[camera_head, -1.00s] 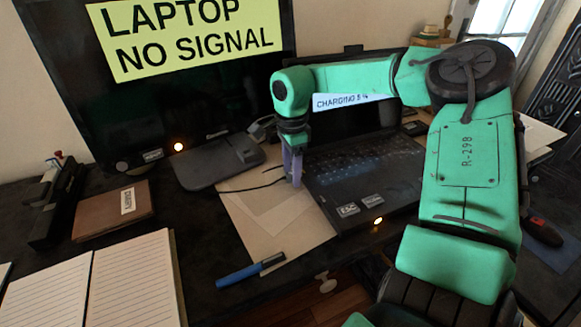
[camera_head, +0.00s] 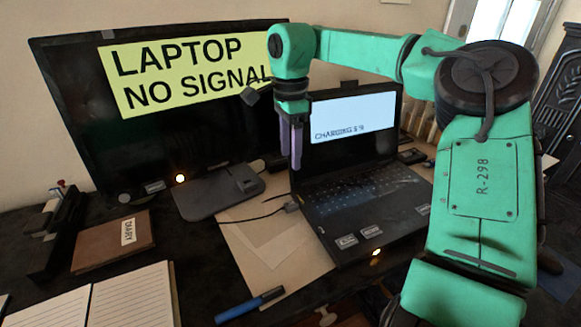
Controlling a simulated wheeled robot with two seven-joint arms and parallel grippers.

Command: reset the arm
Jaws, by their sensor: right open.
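My right arm, green and marked R-298, reaches in from the right of the head view. My right gripper (camera_head: 291,150) points down with its purple-grey fingers above the left edge of the laptop (camera_head: 362,190). It is open and holds nothing that I can see. It is raised clear of the keyboard. The laptop is open and its screen (camera_head: 352,112) reads "CHARGING" with a small figure. A cable plug (camera_head: 290,207) sits at the laptop's left side. My left gripper does not show.
A monitor (camera_head: 120,140) at the back left shows "LAPTOP NO SIGNAL". Its stand (camera_head: 215,190) is left of the laptop. A diary (camera_head: 112,240), an open notebook (camera_head: 95,300) and a blue marker (camera_head: 248,306) lie on the dark desk. Paper (camera_head: 275,245) lies left of the laptop.

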